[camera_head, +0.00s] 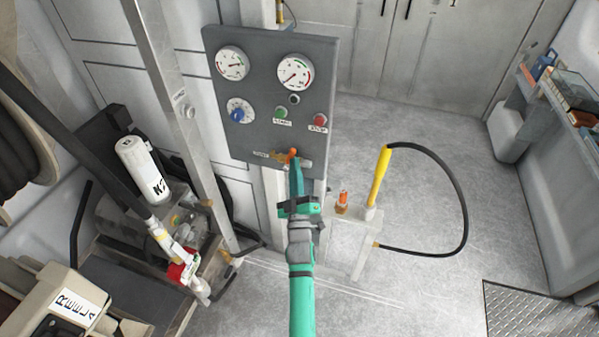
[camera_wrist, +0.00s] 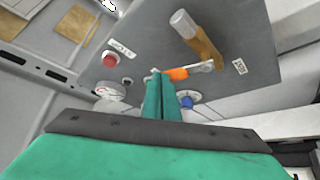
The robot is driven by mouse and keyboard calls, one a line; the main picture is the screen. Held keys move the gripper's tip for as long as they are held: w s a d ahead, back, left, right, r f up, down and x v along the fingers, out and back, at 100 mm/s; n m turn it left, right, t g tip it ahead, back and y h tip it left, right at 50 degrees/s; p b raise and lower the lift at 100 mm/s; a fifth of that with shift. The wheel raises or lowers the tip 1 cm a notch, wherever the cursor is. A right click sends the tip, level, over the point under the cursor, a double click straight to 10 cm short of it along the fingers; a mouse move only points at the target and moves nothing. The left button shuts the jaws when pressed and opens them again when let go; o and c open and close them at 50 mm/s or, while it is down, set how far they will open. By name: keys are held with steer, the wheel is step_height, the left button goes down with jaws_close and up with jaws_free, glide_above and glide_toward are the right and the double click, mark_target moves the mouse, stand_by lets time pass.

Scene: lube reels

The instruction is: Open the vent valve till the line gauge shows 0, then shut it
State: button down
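The grey panel (camera_head: 262,125) carries a left gauge (camera_head: 232,64) and a right gauge (camera_head: 295,72). The left needle seems to point right, the right one lower left; their labels are unreadable here. The vent valve's orange handle (camera_head: 293,152) is low on the panel; in the wrist view the handle (camera_wrist: 178,73) extends sideways beside a label reading VENT (camera_wrist: 240,67). My gripper (camera_head: 296,163) is at the handle, its fingers (camera_wrist: 165,78) nearly together. The fingertips overlap the handle's left end in the wrist view; I cannot tell whether they touch or clasp it.
The panel also has a blue knob (camera_head: 237,115), a green button (camera_head: 281,112) and a red stop button (camera_head: 320,119). A yellow rod (camera_head: 379,176) with a black hose stands right. Floor beyond is clear.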

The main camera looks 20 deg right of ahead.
steer(key=shift+w+a+r, duration=0.55)
steer(key=shift+a+r, duration=0.05)
steer(key=shift+a, duration=0.2)
steer(key=shift+w+a+r, duration=0.15)
steer(key=shift+a+r, duration=0.1)
steer(key=shift+a, duration=0.05)
steer(key=shift+d, duration=0.1)
steer(key=s, duration=1.4)
steer(key=shift+s+f, duration=0.15)
steer(key=shift+f, duration=0.15)
